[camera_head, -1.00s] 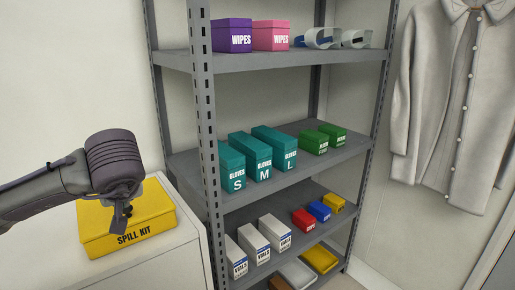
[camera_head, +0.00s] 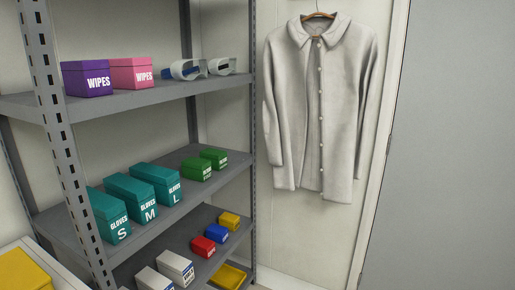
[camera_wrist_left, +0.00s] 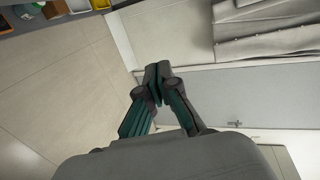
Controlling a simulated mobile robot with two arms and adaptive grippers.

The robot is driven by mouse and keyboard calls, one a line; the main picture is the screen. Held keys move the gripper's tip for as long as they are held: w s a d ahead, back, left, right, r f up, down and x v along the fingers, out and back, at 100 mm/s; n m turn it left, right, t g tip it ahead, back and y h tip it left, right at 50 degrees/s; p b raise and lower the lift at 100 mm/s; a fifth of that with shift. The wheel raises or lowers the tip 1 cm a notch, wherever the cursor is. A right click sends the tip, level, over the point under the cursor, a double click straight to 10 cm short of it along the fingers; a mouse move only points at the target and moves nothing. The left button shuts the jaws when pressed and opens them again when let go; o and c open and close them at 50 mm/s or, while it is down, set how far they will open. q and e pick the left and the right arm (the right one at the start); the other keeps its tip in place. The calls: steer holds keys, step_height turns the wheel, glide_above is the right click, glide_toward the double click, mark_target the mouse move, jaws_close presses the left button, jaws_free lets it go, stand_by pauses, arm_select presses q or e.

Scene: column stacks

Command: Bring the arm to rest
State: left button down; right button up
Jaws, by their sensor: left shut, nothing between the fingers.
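My left gripper (camera_wrist_left: 158,84) shows in the left wrist view with its fingertips together and nothing between them. It hangs in free air, with floor and a door-like panel behind it. Neither arm shows in the head view now. My right gripper is in no view.
A grey shelf unit (camera_head: 64,135) holds wipes boxes (camera_head: 88,78), teal glove boxes (camera_head: 130,198) and smaller boxes. A lab coat (camera_head: 320,105) hangs right of it. A yellow box (camera_head: 22,272) is cut off at lower left. The floor (camera_wrist_left: 62,85) looks clear in the left wrist view.

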arm_select(q)
steer(key=s+a+f+n+g+y, duration=0.1)
steer(key=s+f+n+g+y, duration=0.4)
steer(key=s+f+n, duration=1.05)
steer(key=s+d+f+n+g, duration=0.1)
steer(key=s+f, duration=0.4)
steer(key=s, duration=0.5)
steer(key=s+d+f+n+g+y+p, duration=0.1)
steer(key=s+d+f+g, duration=0.3)
steer(key=s, duration=0.7)
steer(key=s+d+f+n+g, duration=0.2)
steer(key=s+f+n, duration=0.1)
steer(key=s+f, duration=0.4)
steer(key=s, duration=0.3)
steer(key=shift+s+d+y, duration=0.15)
steer(key=shift+y, duration=0.25)
